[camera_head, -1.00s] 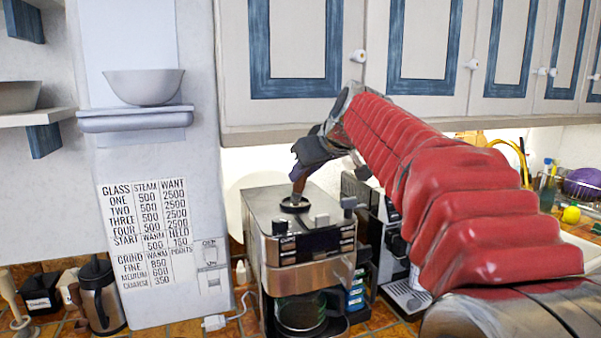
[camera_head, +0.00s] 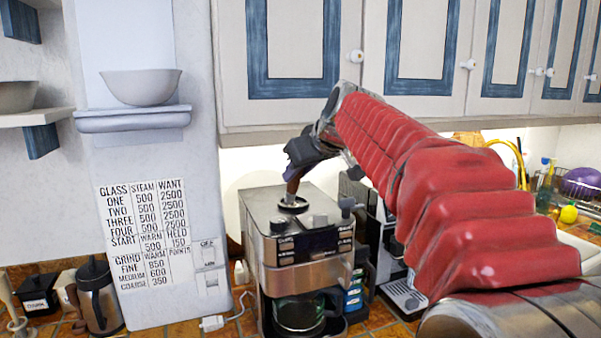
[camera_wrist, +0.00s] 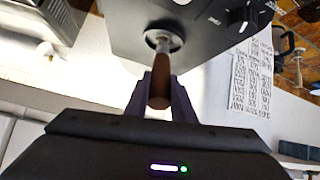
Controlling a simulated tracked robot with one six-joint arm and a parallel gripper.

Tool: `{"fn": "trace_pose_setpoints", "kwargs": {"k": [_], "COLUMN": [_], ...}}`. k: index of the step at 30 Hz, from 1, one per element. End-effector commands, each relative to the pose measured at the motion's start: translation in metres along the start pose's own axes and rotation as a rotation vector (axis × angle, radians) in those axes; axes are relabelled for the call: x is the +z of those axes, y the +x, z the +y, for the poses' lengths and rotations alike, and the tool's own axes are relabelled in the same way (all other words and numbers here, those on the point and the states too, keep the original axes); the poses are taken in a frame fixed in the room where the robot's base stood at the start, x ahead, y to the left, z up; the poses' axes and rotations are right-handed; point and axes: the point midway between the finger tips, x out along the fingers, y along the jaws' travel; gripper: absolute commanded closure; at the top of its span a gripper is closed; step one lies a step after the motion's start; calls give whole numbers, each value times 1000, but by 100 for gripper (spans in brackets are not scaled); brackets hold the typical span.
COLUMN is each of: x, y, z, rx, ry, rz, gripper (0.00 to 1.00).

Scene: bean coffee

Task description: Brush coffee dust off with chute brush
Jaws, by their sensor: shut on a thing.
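My gripper (camera_head: 296,170) is shut on the brown handle of the chute brush (camera_head: 292,188). In the wrist view the brush (camera_wrist: 161,78) points away from my gripper (camera_wrist: 161,90), its metal neck and tip at the round chute opening (camera_wrist: 160,40) on top of the coffee machine (camera_wrist: 200,20). The coffee machine (camera_head: 300,258) is steel and black with a glass carafe (camera_head: 299,314) below. The brush's bristles are hidden inside or behind the ring. I cannot see any coffee dust.
A second machine (camera_head: 375,225) stands just right of the coffee machine, partly behind my arm. Wall cabinets (camera_head: 425,60) hang above. A shelf with a bowl (camera_head: 141,87) is at the left, above a printed chart (camera_head: 148,230). A dark jug (camera_head: 97,300) stands at the lower left.

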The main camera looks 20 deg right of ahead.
Motion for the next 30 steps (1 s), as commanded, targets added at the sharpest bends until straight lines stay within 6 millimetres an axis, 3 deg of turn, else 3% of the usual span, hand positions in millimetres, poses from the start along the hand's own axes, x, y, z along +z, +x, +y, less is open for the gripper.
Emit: {"fn": "trace_pose_setpoints", "kwargs": {"k": [15, 30], "x": [-2, 2], "y": [0, 0], "z": [-4, 8], "rx": [0, 1], "ry": [0, 0], "rz": [1, 0], "gripper": [100, 100]}}
